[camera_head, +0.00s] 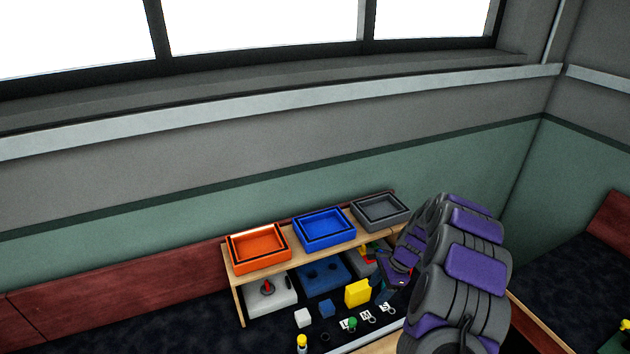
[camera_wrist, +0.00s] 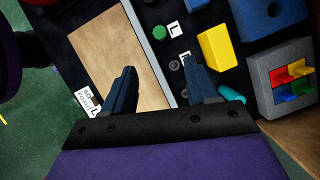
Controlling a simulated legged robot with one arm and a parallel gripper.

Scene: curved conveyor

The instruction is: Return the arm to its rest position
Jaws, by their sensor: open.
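My arm, grey with purple panels, reaches in from the lower right in the head view. My gripper (camera_wrist: 163,85) shows in the wrist view with its two dark fingers spread apart and nothing between them. Its tips are over the edge between a light wooden board (camera_wrist: 128,55) and a dark surface holding small items. In the head view my gripper is low beside the right end of the wooden shelf (camera_head: 240,309), and its fingers are too small to make out.
Orange (camera_head: 258,248), blue (camera_head: 324,231) and grey (camera_head: 380,211) trays stand on the shelf. A grey block with coloured pegs (camera_wrist: 282,78) is close on the right in the wrist view.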

